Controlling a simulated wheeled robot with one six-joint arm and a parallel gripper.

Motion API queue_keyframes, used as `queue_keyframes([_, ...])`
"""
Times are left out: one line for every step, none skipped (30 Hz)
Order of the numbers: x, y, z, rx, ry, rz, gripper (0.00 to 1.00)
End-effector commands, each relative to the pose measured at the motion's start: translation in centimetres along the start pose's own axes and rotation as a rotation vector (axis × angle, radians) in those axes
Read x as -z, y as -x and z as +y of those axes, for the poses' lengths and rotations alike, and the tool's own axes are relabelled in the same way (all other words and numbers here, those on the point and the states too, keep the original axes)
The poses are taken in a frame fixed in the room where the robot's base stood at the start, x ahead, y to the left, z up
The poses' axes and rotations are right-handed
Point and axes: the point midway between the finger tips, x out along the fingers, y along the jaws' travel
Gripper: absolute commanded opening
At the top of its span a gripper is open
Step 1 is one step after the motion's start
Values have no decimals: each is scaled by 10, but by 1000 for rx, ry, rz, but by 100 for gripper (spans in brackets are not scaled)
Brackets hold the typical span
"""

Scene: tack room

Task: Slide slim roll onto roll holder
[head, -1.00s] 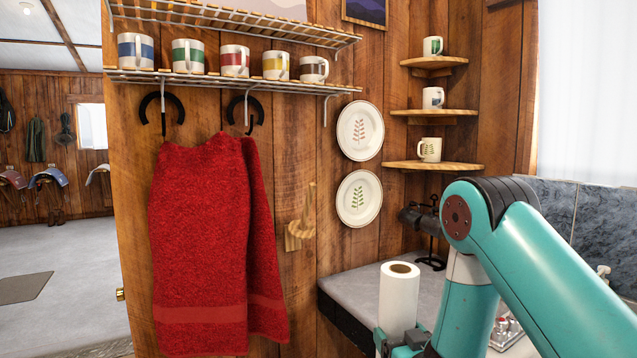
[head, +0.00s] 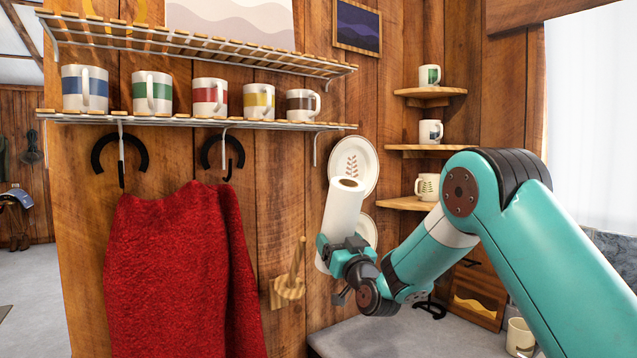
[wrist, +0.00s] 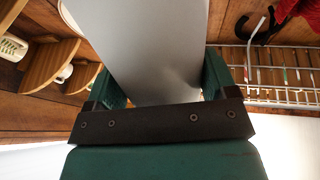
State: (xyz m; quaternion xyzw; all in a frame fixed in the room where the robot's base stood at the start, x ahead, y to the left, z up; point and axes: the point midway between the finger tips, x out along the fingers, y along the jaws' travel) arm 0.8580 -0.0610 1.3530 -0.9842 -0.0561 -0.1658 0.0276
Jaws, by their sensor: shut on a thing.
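My gripper (head: 340,246) is shut on the slim white roll (head: 344,208), which it holds upright with a slight tilt, in front of the wall plates. The roll's brown core opening shows at its top. In the wrist view the roll (wrist: 160,45) fills the space between the green fingers (wrist: 160,92). The wooden roll holder (head: 289,285) is fixed to the plank wall, to the left of the roll and a little lower. Its upright peg points up and is bare. The roll and holder are apart.
A red towel (head: 185,275) hangs left of the holder. A wire shelf (head: 200,120) with several mugs is above. Two plates (head: 353,163) hang behind the roll. Corner shelves (head: 410,203) with mugs stand at right, above a grey counter (head: 370,338).

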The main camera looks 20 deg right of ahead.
Motion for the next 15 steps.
queue_keyframes([25,-14,-9,30,-10,24,45])
queue_keyframes([35,-20,-14,48,-16,32,45])
queue_keyframes([49,-27,-21,72,-21,45,45])
queue_keyframes([58,-32,-26,89,-26,53,45])
queue_keyframes([66,-36,-31,106,-30,59,45])
queue_keyframes([77,-40,-36,125,-32,69,45])
queue_keyframes([84,-43,-40,138,-34,74,45])
queue_keyframes([89,-45,-43,149,-36,79,45])
queue_keyframes([96,-47,-47,163,-37,85,45])
queue_keyframes([100,-49,-49,172,-38,89,45])
queue_keyframes([104,-50,-51,178,-37,92,45])
queue_keyframes([106,-51,-53,185,-38,95,45])
queue_keyframes([108,-51,-54,189,-39,96,45])
queue_keyframes([108,-52,-55,192,-40,97,45])
queue_keyframes([107,-52,-56,194,-40,97,45])
